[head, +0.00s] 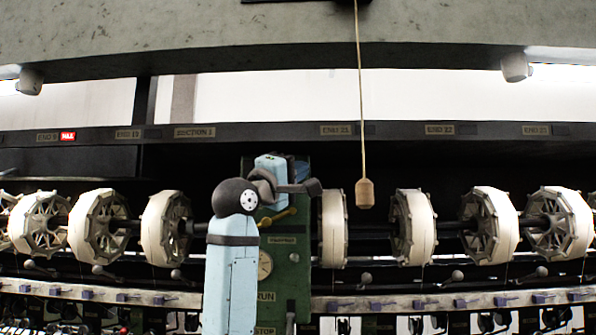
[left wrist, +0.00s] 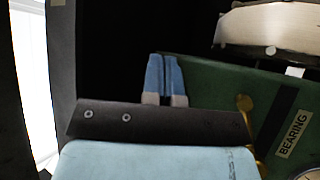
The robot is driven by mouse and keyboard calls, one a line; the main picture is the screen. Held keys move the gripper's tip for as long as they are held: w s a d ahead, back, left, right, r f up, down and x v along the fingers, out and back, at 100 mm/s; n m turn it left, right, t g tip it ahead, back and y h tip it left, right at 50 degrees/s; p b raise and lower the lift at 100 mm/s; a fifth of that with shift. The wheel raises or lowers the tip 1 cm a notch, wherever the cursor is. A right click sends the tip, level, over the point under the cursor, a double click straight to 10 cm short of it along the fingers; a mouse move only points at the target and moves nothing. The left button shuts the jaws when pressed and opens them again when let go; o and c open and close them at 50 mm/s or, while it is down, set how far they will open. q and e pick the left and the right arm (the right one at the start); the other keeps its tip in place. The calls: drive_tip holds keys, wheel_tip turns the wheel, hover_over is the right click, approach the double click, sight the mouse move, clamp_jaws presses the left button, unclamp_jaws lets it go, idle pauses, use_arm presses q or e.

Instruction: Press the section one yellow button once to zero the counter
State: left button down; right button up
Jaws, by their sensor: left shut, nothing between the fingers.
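The section 1 label (head: 195,132) is on the dark rail left of centre in the head view. I cannot make out a yellow button in either view; my left arm covers part of the green control post (head: 288,255). My left gripper (head: 270,166) is in front of the upper part of that post in the head view, its fingertips not clear there. In the left wrist view its two blue fingers (left wrist: 165,78) are together and empty, beside the edge of the green panel (left wrist: 215,85). My right gripper is not in view.
A yellow lever (head: 278,216) and a round gauge (head: 264,265) are on the post, above the RUN and STOP labels. White reels (head: 102,222) line both sides. A wooden pull (head: 364,193) hangs on a cord right of the post. A red tag (head: 68,136) is at left.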

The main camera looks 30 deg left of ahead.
use_arm(q)
drive_tip(key=shift+s+d, duration=0.45)
drive_tip(key=shift+s, duration=0.25)
drive_tip(key=shift+s+d, duration=0.4)
drive_tip(key=shift+s, duration=0.3)
drive_tip(key=shift+s+d, duration=0.45)
drive_tip(key=shift+s, duration=0.25)
